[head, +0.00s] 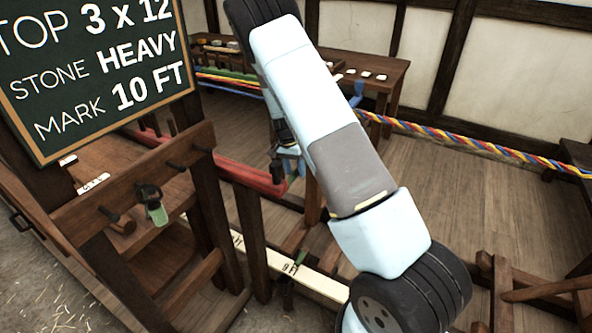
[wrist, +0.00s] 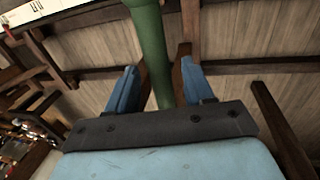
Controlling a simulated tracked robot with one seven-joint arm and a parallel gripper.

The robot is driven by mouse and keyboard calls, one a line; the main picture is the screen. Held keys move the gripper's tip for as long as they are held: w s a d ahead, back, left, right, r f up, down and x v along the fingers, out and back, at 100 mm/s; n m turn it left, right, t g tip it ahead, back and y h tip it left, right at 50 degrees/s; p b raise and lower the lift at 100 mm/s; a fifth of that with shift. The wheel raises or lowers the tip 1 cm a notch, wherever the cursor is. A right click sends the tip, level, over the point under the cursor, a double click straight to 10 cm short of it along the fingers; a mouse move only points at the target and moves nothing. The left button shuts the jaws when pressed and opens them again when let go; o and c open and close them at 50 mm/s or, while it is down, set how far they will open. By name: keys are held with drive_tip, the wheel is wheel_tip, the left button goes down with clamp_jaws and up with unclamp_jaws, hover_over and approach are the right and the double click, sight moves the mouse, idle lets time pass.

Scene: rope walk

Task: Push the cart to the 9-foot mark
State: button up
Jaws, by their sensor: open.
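My gripper (wrist: 160,66) is open in the wrist view, with two blue fingers apart. A green bar (wrist: 148,35) runs down between them; I cannot tell whether they touch it, or whether it belongs to the cart. In the head view my gripper (head: 289,160) is small and partly behind my arm. A pale marked strip (head: 318,283) lies low along the walk, and a marked strip also shows in the wrist view (wrist: 38,10). I cannot make out the cart for certain; timbers (head: 500,290) stand at the lower right.
A chalkboard (head: 98,70) reads top 3 x 12, stone heavy, mark 10 ft. A wooden frame with pegs (head: 150,185) stands at the left. A multicoloured rope (head: 470,142) crosses to the right. A bench (head: 385,80) stands behind. Plank floor (head: 440,185) is open at the right.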

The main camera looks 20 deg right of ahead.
drive_tip(key=shift+f, duration=0.15)
clamp_jaws()
idle(0.4)
drive_tip(key=shift+w+a, duration=0.1)
